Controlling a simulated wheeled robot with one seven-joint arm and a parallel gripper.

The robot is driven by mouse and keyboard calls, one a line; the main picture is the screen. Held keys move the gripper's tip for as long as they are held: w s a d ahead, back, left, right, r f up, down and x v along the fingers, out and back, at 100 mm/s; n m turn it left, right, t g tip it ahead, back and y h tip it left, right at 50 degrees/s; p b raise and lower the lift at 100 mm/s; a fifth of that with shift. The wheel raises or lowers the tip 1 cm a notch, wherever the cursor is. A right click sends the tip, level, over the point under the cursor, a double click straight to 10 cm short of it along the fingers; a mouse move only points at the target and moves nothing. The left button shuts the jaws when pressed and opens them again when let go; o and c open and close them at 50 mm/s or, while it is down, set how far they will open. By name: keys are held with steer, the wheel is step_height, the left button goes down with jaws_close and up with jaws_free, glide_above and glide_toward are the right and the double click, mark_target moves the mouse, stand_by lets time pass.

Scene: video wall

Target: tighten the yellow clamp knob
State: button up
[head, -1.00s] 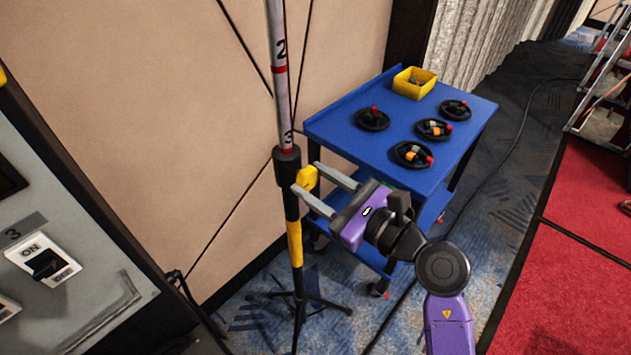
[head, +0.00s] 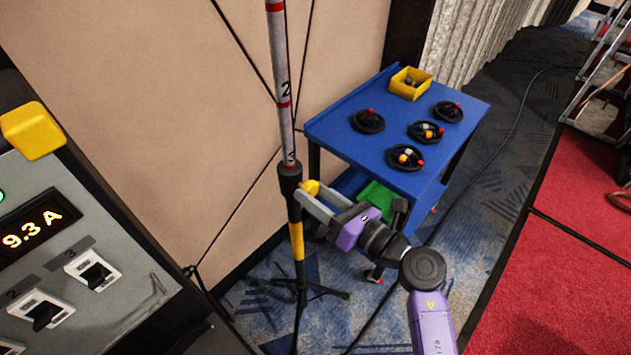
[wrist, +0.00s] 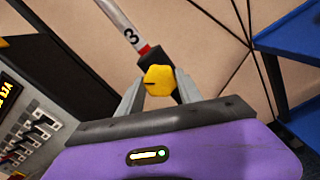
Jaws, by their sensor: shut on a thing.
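The yellow clamp knob (head: 310,187) sits on the side of the black collar (head: 290,171) of an upright stand pole (head: 284,100). The pole is white with red bands and numbers above the collar. My gripper (head: 308,198) reaches in from the right with its grey fingers at the knob. In the wrist view the knob (wrist: 159,80) lies between the two fingertips, which are shut on it. A dark line crosses the knob's face. The fingers hide part of the knob in the head view.
A blue cart (head: 343,135) with several black rings and a yellow bin (head: 410,84) stands behind my gripper. A grey switch panel (head: 80,230) with a lit display is at the left. The stand's black tripod feet (head: 325,291) spread on the carpet.

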steer(key=m+p, duration=0.5)
steer(key=shift+r+m, duration=0.2)
steer(key=shift+m, duration=0.1)
steer(key=shift+f+m+p, duration=0.15)
steer(key=shift+m+p, duration=0.35)
steer(key=shift+m, duration=0.6)
steer(key=shift+f+m+p, duration=0.1)
steer(key=shift+m+p, duration=0.35)
steer(key=shift+m, duration=0.65)
steer(key=o, duration=1.4)
steer(key=shift+c, duration=0.2)
steer(key=shift+d, duration=0.1)
steer(key=b+v, duration=0.1)
steer(key=v, duration=0.6)
steer(key=shift+s+d, duration=0.25)
steer(key=shift+w+d+m, duration=0.1)
steer(key=shift+m, duration=0.2)
